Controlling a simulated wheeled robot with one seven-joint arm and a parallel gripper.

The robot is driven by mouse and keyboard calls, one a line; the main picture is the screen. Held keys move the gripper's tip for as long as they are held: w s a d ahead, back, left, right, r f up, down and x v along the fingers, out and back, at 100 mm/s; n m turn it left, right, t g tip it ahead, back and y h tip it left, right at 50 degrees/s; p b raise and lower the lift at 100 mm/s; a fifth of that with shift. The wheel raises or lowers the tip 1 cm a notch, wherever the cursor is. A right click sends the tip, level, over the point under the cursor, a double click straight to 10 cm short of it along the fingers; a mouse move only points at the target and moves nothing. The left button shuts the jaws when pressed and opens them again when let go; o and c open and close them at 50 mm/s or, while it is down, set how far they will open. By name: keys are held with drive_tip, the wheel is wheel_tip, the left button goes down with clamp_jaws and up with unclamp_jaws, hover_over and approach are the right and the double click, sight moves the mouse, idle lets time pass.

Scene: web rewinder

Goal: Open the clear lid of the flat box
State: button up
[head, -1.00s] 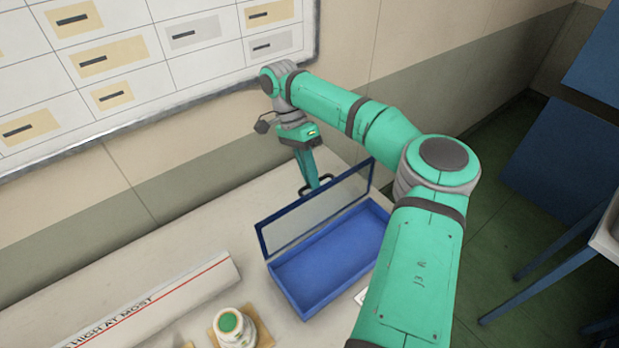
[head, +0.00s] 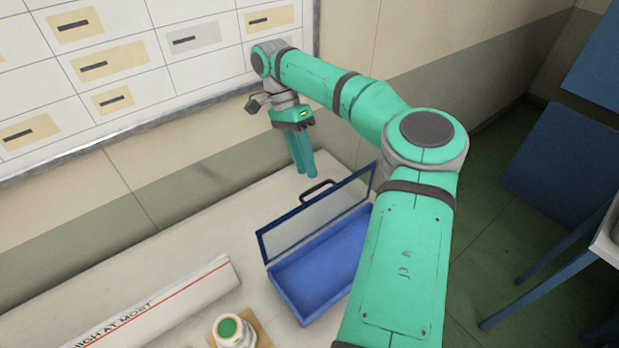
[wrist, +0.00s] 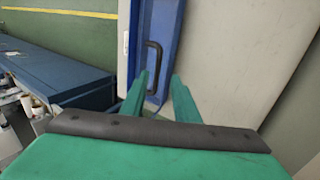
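The flat blue box (head: 322,268) stands on the table, its inside visible and empty. Its clear lid (head: 312,222) with a blue frame is raised, standing up and leaning back from the box's far side. A dark handle (head: 317,190) is on the lid's top edge; it also shows in the wrist view (wrist: 153,66). My gripper (head: 304,170) is above and behind the lid, apart from the handle. In the wrist view its two green fingers (wrist: 158,85) are spread with a gap between them and hold nothing.
A white bar (head: 160,305) with a red line and lettering lies left of the box. A wall board (head: 150,60) with labels rises close behind my gripper. The table behind the box is clear.

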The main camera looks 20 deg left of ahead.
drive_tip(key=v, duration=0.5)
idle(0.3)
